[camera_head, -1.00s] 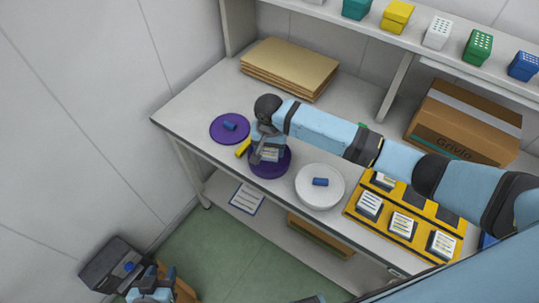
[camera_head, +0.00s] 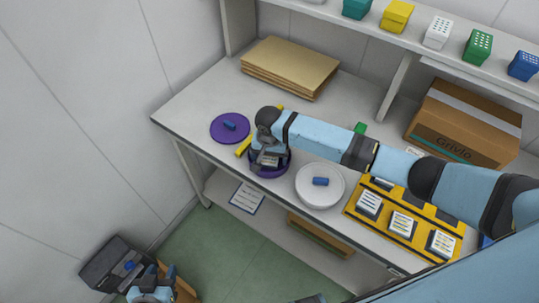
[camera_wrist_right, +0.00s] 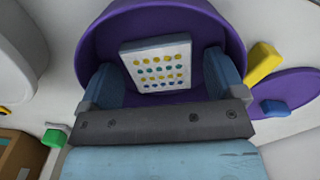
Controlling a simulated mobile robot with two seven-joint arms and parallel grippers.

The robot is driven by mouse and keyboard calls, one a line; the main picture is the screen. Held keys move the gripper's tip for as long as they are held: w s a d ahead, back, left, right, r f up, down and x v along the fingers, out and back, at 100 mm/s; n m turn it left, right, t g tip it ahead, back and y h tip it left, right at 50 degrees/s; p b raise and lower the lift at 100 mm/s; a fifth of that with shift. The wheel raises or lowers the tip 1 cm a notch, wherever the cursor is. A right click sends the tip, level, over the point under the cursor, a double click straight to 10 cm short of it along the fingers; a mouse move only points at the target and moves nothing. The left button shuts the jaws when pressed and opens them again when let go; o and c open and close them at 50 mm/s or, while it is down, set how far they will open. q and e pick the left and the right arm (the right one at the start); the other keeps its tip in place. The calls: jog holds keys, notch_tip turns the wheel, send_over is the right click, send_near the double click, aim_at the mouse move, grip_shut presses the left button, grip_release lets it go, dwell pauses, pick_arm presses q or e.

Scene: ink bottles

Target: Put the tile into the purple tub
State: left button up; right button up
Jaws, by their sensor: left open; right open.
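The purple tub (camera_head: 268,173) stands open near the table's front edge. The tile (camera_wrist_right: 157,63) is white with yellow and teal dots and lies within the tub's opening in the right wrist view, slightly turned. Its pale face also shows in the head view (camera_head: 269,160). My right gripper (camera_wrist_right: 165,85) is open over the tub, reaching down into its mouth. Its fingers stand either side of the tile, with a clear gap on the right; contact on the left is unclear. My left gripper (camera_head: 152,284) is open at the lower left, away from the table.
A purple lid (camera_head: 222,134) with a blue knob lies left of the tub, with a yellow bar (camera_head: 242,150) between. A white lidded tub (camera_head: 320,199) stands right. Beyond it is a yellow rack (camera_head: 382,225) with several tiles. Cardboard sheets (camera_head: 290,66) and a box (camera_head: 455,128) stand behind.

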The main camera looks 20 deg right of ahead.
aim_at(269, 158)
notch_tip(269, 158, up, 12)
jog(key=shift+r, duration=0.15)
dwell(0.4)
dwell(0.4)
